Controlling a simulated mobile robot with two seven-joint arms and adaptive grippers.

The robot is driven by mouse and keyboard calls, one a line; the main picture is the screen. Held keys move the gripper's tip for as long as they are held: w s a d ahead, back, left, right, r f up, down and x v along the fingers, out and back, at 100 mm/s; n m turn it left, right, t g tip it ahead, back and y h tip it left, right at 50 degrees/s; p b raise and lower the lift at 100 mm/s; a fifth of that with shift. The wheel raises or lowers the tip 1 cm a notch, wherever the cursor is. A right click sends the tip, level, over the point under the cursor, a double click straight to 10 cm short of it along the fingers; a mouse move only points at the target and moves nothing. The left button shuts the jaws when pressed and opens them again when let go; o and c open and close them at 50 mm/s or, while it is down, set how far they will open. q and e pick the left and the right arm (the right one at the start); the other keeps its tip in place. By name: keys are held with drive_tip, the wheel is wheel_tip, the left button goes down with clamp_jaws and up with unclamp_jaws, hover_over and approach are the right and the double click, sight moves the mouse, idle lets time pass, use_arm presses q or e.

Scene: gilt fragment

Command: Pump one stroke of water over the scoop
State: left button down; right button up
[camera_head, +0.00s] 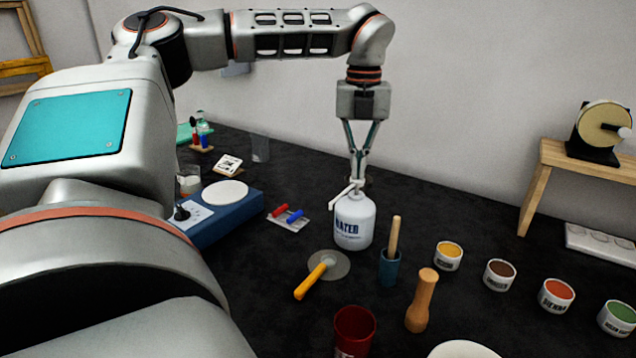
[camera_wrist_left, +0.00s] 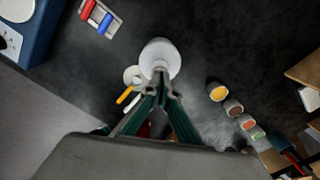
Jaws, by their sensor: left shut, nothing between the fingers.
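A white pump bottle (camera_head: 354,226) with "WATER" lettering stands upright on the dark table. Its white pump head and spout (camera_head: 342,193) point left and toward the front. My left gripper (camera_head: 357,182) points straight down over the bottle, fingers shut and empty, with its tips at the pump head; I cannot tell whether they touch it. In the left wrist view the fingertips (camera_wrist_left: 161,72) overlap the bottle's white top (camera_wrist_left: 160,52). What looks like the scoop, an orange handle (camera_head: 312,283) with a grey round end, lies front-left of the bottle. My right gripper is not in view.
A blue cup with a wooden handle (camera_head: 389,268), a wooden pestle-like tool (camera_head: 422,301) and a red cup (camera_head: 354,331) stand in front. Several paint pots (camera_head: 499,274) line the right. A blue box (camera_head: 220,220) and red-and-blue pieces (camera_head: 287,215) lie left.

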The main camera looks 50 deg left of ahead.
use_arm(q)
drive_tip(key=shift+f, duration=0.6)
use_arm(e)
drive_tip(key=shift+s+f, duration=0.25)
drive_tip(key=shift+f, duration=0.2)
use_arm(q)
drive_tip(key=shift+r, duration=1.7)
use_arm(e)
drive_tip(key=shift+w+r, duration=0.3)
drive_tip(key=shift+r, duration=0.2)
